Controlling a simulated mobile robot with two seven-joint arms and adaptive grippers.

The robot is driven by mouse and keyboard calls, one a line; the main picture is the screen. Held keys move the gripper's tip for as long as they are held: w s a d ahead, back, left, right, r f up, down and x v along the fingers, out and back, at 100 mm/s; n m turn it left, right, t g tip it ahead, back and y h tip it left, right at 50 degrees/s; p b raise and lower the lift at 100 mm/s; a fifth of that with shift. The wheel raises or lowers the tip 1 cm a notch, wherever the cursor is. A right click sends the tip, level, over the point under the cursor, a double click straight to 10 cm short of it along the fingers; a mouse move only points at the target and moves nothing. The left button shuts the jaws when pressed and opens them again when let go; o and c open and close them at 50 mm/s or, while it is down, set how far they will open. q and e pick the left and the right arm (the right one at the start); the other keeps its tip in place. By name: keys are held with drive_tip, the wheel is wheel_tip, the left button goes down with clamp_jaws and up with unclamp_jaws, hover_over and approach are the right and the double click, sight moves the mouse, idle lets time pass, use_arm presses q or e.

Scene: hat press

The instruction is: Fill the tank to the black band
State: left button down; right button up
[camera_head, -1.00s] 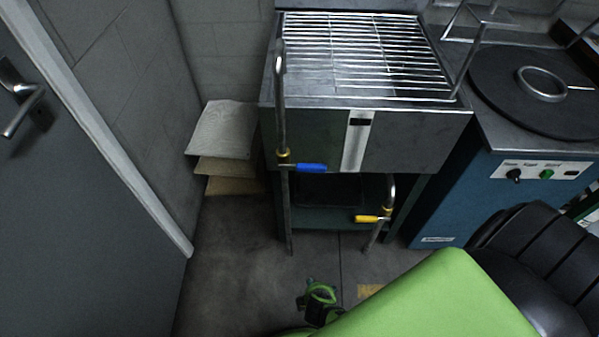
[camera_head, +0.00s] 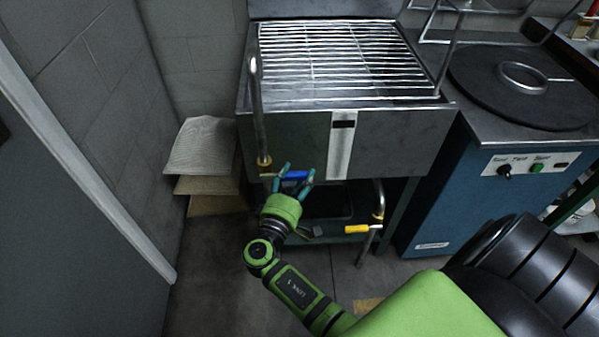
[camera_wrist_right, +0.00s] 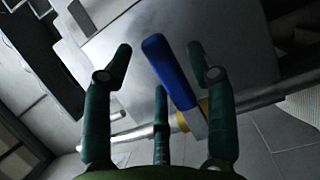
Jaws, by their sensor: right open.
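The steel tank (camera_head: 285,142) has a pale vertical strip (camera_head: 339,150) on its front, with a short black band (camera_head: 344,125) near the top. I cannot make out a water level. A bent pipe (camera_head: 255,95) at the tank's left carries a valve with a blue handle (camera_head: 295,175). A lower pipe at the right has a yellow handle (camera_head: 356,229). My right gripper (camera_head: 293,175) is open at the blue handle. In the right wrist view, the blue handle (camera_wrist_right: 172,72) lies between the spread fingers, with no clear grip on it. My left gripper is out of view.
A wire rack (camera_head: 335,60) covers the tank's top. A blue machine (camera_head: 450,195) with a round black plate (camera_head: 480,85) stands at right. Stacked sheets (camera_head: 203,145) lean by the left wall. A grey door (camera_head: 60,230) is at far left.

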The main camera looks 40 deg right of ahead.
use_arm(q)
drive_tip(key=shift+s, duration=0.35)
use_arm(e)
drive_tip(key=shift+x, duration=0.95)
clamp_jaws()
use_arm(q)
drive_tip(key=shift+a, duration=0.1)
